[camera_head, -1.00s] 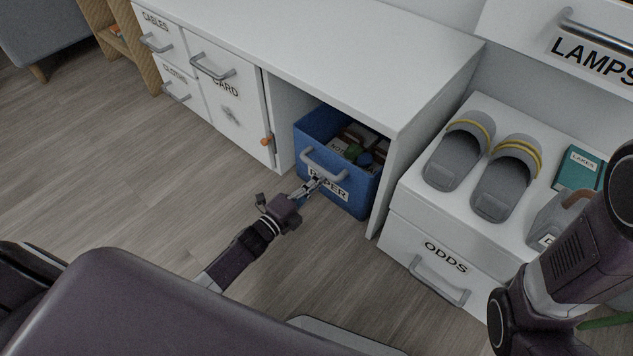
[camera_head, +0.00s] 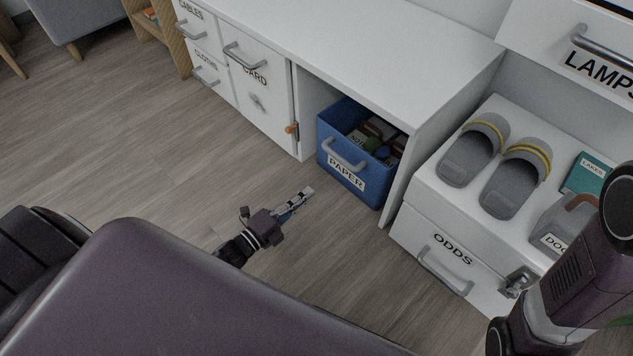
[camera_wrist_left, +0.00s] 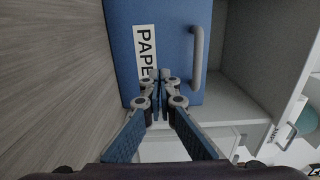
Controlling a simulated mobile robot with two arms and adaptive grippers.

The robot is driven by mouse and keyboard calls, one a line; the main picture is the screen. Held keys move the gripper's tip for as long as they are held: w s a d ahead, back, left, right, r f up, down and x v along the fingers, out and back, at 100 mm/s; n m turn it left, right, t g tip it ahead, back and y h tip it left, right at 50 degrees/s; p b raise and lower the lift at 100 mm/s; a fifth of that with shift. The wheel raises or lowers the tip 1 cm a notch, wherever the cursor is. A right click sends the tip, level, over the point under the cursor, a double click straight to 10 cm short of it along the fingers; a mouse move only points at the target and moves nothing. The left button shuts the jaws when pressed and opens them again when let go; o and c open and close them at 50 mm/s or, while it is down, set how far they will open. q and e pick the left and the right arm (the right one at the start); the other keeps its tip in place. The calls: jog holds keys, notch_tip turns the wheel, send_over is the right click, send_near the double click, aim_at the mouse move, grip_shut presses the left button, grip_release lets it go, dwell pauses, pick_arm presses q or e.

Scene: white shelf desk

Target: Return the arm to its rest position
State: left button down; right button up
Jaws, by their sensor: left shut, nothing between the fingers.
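My left gripper (camera_head: 303,196) is over the wooden floor in the head view, in front of the blue PAPER bin and apart from its handle (camera_head: 343,157). Its fingers are together with nothing between them; they also show in the left wrist view (camera_wrist_left: 160,76), in front of the bin's label. The blue bin (camera_head: 335,172) sits in the open bay of the white desk, with several small items inside. It fills the upper middle of the left wrist view (camera_wrist_left: 152,20). My right arm (camera_head: 575,285) crosses the lower right of the head view; its gripper is not in view.
Slippers (camera_head: 467,158) rest on the white ODDS drawer unit (camera_head: 420,232) at the right. The floor (camera_head: 130,135) at left is clear.

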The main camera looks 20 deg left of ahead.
pick_arm(q)
jog(key=shift+s+a, duration=0.15)
jog(key=shift+s, duration=0.3)
